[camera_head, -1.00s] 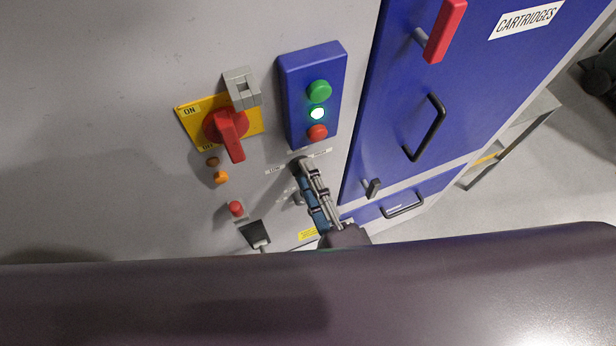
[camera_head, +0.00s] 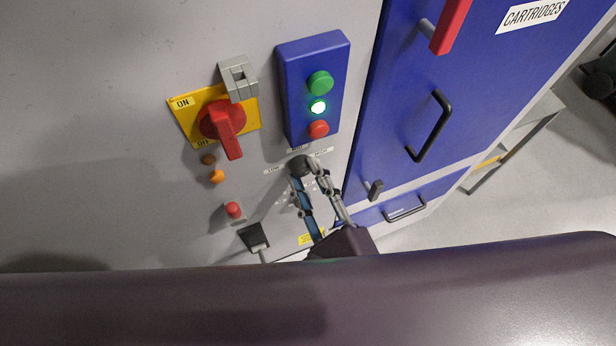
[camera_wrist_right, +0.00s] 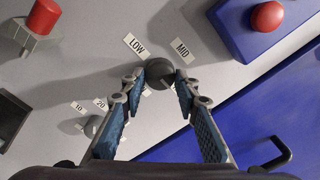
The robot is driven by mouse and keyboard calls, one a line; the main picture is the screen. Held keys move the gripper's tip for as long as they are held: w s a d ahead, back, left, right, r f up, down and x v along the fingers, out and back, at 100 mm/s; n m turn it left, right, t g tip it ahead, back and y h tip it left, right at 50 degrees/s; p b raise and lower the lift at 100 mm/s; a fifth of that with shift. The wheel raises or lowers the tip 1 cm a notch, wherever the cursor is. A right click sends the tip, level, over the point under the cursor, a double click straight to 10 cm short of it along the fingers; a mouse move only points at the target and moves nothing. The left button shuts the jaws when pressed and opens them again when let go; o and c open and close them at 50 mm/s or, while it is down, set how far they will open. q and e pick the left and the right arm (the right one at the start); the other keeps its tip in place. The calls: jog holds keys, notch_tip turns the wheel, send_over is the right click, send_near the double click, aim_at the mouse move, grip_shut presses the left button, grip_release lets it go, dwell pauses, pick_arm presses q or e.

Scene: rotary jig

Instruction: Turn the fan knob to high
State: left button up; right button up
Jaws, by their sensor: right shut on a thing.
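The fan knob (camera_head: 299,165) is a dark round knob on the grey panel, below the blue button box. White labels LOW (camera_head: 272,170), MID (camera_head: 297,150) and HIGH (camera_head: 321,153) stand around it. My right gripper (camera_head: 309,177) reaches up from below, its fingers shut on the knob. In the right wrist view the knob (camera_wrist_right: 159,73) sits between the two fingertips (camera_wrist_right: 159,80), with the LOW label (camera_wrist_right: 137,45) and the MID label (camera_wrist_right: 181,49) above it. I cannot tell where the knob points. My left gripper is not in view.
The blue box (camera_head: 290,85) with green, lit and red buttons is just above the knob. A red rotary switch (camera_head: 225,125) on a yellow plate is to the left. A smaller knob (camera_wrist_right: 91,125) with number labels is close to my fingers. Blue doors with handles (camera_head: 430,125) stand right.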

dwell(0.4)
jog(key=o, duration=1.2)
jog(key=shift+c, duration=0.2)
jog(key=shift+s, duration=0.1)
jog(key=v, duration=1.2)
jog(key=shift+f, duration=0.1)
